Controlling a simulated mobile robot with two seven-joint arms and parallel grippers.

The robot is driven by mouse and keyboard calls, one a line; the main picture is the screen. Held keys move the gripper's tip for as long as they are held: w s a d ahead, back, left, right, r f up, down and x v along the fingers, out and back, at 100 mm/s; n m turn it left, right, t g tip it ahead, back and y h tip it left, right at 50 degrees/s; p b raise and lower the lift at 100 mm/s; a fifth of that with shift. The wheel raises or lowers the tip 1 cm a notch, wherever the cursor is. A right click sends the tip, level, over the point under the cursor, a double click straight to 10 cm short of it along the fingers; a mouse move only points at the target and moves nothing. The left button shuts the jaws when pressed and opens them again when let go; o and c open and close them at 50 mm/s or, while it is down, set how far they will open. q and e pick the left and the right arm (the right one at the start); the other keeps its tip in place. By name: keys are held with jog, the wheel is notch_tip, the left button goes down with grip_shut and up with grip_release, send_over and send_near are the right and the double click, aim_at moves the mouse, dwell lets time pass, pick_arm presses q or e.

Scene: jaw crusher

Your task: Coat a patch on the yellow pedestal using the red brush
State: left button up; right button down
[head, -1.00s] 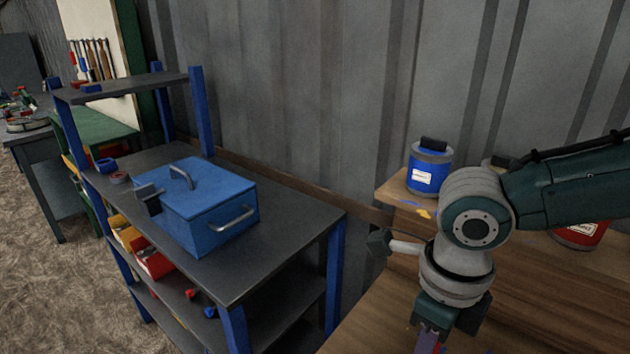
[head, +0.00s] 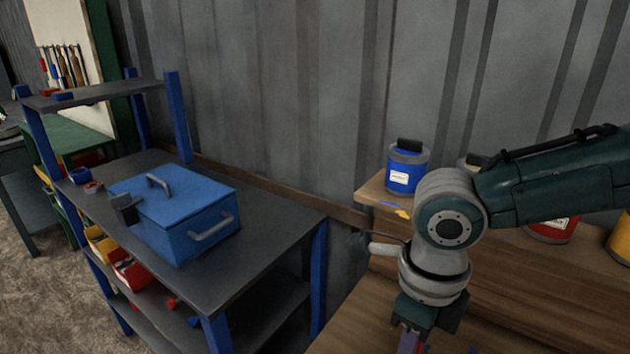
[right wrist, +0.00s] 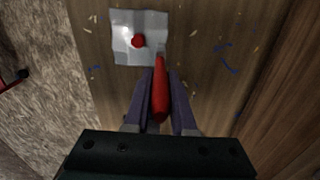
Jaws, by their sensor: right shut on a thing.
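My right gripper (right wrist: 160,88) is shut on the red brush (right wrist: 160,98), above a wooden worktop. The brush's red handle shows between the two purple-grey fingers; its bristles cannot be made out. In the head view my right gripper (head: 412,341) points down at the bottom edge, its fingertips partly cut off. No yellow pedestal can be made out in these views. My left gripper is not in view.
A white sheet (right wrist: 122,53) with a round red spot (right wrist: 138,41) lies on the worktop (right wrist: 215,80). A blue can (head: 407,170), a red can (head: 552,229) and a yellow can (head: 621,238) stand at the back. A blue toolbox (head: 175,208) stands on a dark shelf (head: 265,270) at left.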

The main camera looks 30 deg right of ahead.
jog(key=w+a+b, duration=0.2)
jog(key=w+b, duration=0.2)
jog(key=w, duration=0.2)
jog(key=shift+a, duration=0.2)
dwell(0.4)
jog(key=shift+w+r, duration=0.1)
notch_tip(320, 180, up, 5)
jog(key=p, duration=0.4)
